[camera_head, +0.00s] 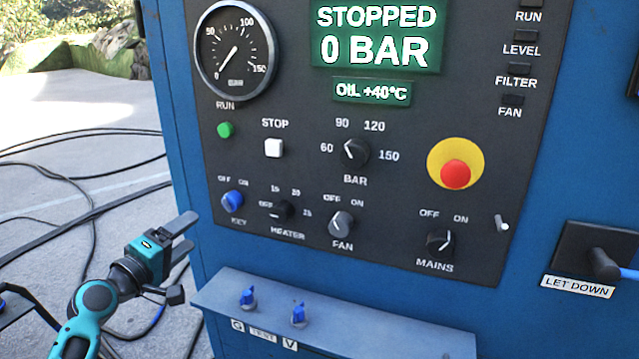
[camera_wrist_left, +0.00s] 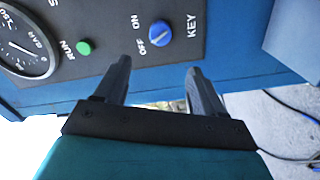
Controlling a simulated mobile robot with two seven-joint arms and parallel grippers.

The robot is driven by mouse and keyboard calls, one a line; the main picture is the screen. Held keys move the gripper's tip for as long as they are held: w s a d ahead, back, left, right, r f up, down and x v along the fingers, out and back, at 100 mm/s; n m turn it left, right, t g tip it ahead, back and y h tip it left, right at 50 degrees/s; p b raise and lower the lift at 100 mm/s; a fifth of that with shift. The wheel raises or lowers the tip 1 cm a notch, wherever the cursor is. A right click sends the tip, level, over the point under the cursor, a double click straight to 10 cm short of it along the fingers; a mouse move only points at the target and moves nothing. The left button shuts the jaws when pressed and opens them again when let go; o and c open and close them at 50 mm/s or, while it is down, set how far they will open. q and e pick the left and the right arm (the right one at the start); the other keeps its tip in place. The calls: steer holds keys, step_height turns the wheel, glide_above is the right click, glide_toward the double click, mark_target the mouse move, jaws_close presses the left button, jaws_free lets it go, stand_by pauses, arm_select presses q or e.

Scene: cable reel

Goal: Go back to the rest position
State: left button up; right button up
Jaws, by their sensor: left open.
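My left gripper (camera_head: 182,234) is open and empty in the head view, to the left of the blue cabinet's lower left edge. Its two fingers also show apart in the left wrist view (camera_wrist_left: 157,85), with nothing between them. The blue key knob (camera_head: 232,201) is on the black control panel (camera_head: 300,180), just right of and above the fingertips; it also shows in the left wrist view (camera_wrist_left: 160,33). The fingers appear apart from the knob. My right gripper is in neither view.
The display (camera_head: 375,38) reads STOPPED and 0 BAR. A red emergency button (camera_head: 455,174) and a let-down lever (camera_head: 603,263) are on the right. A ledge (camera_head: 350,322) with two blue valves juts out below the panel. Black cables (camera_head: 85,178) lie on the ground at left.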

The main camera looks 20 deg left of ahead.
arm_select(q)
steer(key=s+d+f+m+g, duration=0.25)
steer(key=d+f, duration=0.25)
steer(key=f, duration=0.3)
steer(key=s+d+f+m+g, duration=0.2)
steer(key=s+d+f+m, duration=0.25)
steer(key=f, duration=0.35)
steer(key=s+d+f+m+g, duration=0.2)
steer(key=s+d+f+m, duration=0.6)
steer(key=s+d, duration=0.5)
step_height(320, 180, down, 2)
steer(key=shift+d+f+m+g+h, duration=0.15)
steer(key=shift+d+m+g+h, duration=0.2)
steer(key=shift+d, duration=0.2)
steer(key=shift+s, duration=0.1)
